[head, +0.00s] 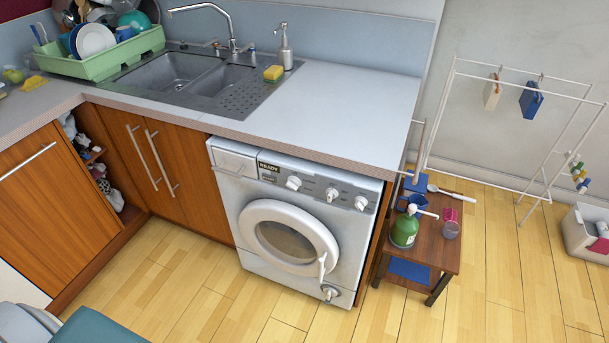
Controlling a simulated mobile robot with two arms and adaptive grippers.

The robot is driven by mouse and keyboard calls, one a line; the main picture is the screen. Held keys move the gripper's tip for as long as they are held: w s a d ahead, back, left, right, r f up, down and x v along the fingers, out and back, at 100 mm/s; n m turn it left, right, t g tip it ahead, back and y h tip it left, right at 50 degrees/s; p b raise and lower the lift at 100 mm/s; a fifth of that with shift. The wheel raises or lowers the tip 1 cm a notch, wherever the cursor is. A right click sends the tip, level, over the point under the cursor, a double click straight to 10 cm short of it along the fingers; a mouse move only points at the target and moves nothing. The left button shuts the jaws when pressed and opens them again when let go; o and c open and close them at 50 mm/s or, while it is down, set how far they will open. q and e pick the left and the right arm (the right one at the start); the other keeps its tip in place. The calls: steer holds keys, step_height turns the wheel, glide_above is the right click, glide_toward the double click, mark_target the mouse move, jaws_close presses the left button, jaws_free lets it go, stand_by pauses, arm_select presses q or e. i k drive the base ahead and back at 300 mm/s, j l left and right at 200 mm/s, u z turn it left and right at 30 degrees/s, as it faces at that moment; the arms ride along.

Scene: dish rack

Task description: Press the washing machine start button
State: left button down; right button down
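A white washing machine (345,230) stands under the right end of the counter. Its round door (288,238) is closed or nearly so; a white handle shows at its lower right. The control panel (315,181) runs along the top, with a small dark display (270,168) reading "READY" and several white knobs. Which part is the start button is too small to tell. A round white fitting (330,292) is at the lower right of the front. Neither of my grippers is in view.
A green dish rack (100,62) stands at the back left. A small wooden table (438,248) with a green bottle (404,231) is right of the machine. A drying rack (447,114) stands farther right. The floor in front is mostly clear.

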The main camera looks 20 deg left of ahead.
mark_target(273, 179)
steer(key=k+j, duration=0.2)
steer(key=j, duration=0.2)
steer(key=k+j, duration=0.15)
steer(key=j, duration=0.25)
steer(key=k+j, duration=0.2)
steer(key=j, duration=0.15)
steer(key=k+j, duration=0.2)
steer(key=j, duration=0.2)
steer(key=k+j, duration=0.2)
steer(key=j, duration=0.2)
steer(key=i+z, duration=0.05)
